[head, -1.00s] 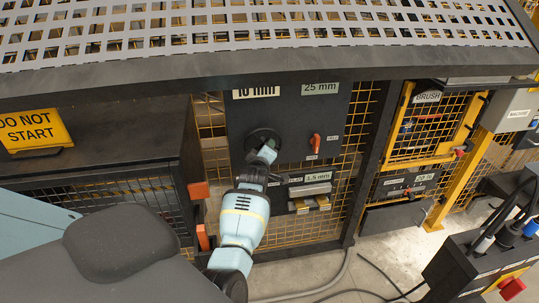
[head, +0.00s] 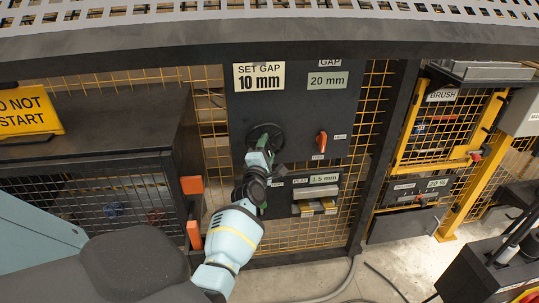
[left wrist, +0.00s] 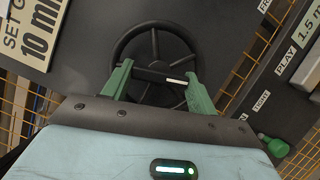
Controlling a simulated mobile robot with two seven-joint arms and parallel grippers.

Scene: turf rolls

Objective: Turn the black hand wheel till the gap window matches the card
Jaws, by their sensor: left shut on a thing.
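The black hand wheel (head: 265,138) is on the dark panel, and its spokes and rim show in the left wrist view (left wrist: 155,42). My left gripper (head: 262,162) is at the wheel; in the left wrist view its green fingers (left wrist: 158,82) are shut on the wheel, seemingly on its handle, though the exact grip is partly hidden. The card (head: 259,77) reads "SET GAP 10 mm". The gap window (head: 327,80) to its right reads "20 mm". My right gripper is not in view.
An orange switch handle (head: 321,142) is right of the wheel. A play window (head: 323,179) below reads "1.5 mm". A yellow "DO NOT START" sign (head: 28,109) stands on the dark cabinet at left. A perforated guard (head: 270,10) overhangs the panel.

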